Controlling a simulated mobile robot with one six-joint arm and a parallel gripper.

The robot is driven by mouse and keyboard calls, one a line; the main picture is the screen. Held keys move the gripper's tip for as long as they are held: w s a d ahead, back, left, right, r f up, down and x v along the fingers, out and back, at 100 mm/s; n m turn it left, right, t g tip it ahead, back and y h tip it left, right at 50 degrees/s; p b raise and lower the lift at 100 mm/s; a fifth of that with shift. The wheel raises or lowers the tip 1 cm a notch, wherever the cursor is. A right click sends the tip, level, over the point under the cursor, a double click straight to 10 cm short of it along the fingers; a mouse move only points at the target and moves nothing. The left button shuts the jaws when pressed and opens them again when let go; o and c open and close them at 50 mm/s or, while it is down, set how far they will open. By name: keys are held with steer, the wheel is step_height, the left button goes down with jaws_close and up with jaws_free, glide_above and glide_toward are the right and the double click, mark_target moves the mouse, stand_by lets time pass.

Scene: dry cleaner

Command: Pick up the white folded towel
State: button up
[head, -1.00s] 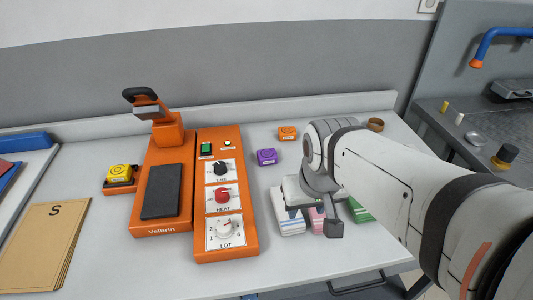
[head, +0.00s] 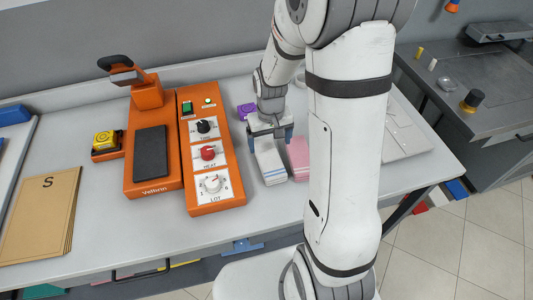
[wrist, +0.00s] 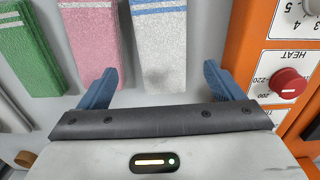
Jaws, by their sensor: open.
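The white folded towel (head: 270,166) with blue stripes lies on the table, just right of the orange control panel. My gripper (head: 270,137) is over its far end in the head view, open and empty. In the wrist view the white towel (wrist: 160,45) lies ahead of and between the two blue fingers of the gripper (wrist: 160,88). The fingers are spread wider than the towel. Whether they are at table height, I cannot tell.
A pink towel (wrist: 92,42) lies close beside the white one, with a green towel (wrist: 30,48) beyond it. The orange control panel (head: 213,155) stands close on the other side. A purple item (head: 247,111) is behind the gripper.

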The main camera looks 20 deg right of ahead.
mark_target(269, 157)
steer(key=f, duration=0.3)
steer(key=f+p, duration=0.1)
steer(key=f, duration=0.3)
steer(key=shift+s+a+f, duration=0.1)
steer(key=shift+s+f, duration=0.05)
steer(key=shift+s, duration=0.05)
steer(key=c, duration=1.1)
